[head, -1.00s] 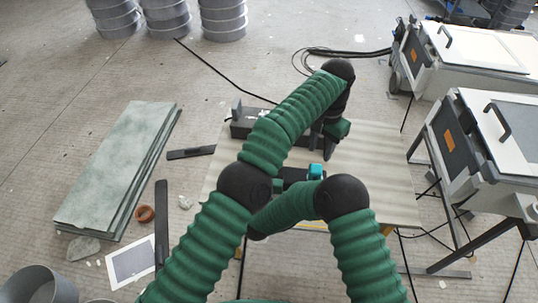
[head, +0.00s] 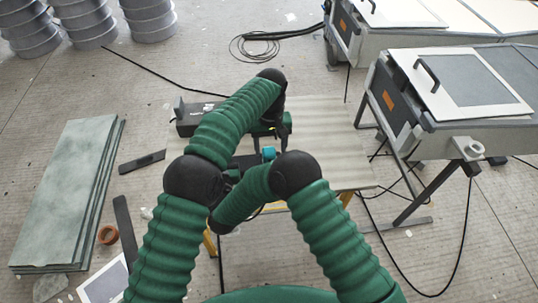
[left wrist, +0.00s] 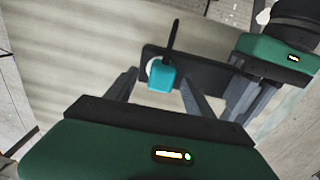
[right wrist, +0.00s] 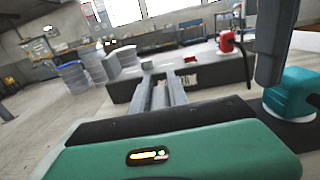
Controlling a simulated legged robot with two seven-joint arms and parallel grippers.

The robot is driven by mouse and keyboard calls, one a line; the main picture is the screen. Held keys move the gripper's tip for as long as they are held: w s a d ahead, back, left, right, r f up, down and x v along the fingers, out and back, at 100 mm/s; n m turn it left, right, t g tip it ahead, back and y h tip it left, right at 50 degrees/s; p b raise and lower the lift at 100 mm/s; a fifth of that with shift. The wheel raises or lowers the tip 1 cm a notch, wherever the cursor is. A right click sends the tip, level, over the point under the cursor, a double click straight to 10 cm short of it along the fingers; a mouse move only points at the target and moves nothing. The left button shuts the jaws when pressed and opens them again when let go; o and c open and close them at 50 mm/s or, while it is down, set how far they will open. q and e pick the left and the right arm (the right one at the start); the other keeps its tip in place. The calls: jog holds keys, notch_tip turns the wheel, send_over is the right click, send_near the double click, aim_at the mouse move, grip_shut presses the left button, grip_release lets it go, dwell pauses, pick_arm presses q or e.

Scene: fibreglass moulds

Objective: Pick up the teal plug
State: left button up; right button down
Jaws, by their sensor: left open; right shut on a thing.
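The teal plug (left wrist: 162,76) stands on a white disc on a dark mounting plate (left wrist: 207,73), with a thin black stem or cable at it. It also shows in the head view (head: 268,153) and at the right of the right wrist view (right wrist: 290,92). My left gripper (left wrist: 158,80) is open, its fingers to either side of the plug in the left wrist view. Whether they touch it I cannot tell. In the head view my left gripper (head: 275,130) is mostly behind its arm. My right gripper (right wrist: 162,82) is shut, seemingly on the dark plate's end; the contact is unclear.
The plate is on a pale table (head: 335,150). A dark box (right wrist: 205,82) with a red plug (right wrist: 228,42) stands beyond. Grey-green slabs (head: 65,190) lie at left; a grey machine (head: 470,85) stands at right. Cables run over the floor.

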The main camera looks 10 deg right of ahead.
aim_at(269, 150)
pick_arm(q)
jog(key=f, duration=0.3)
jog(key=shift+w+a+f, duration=0.2)
jog(key=shift+f, duration=0.15)
grip_shut()
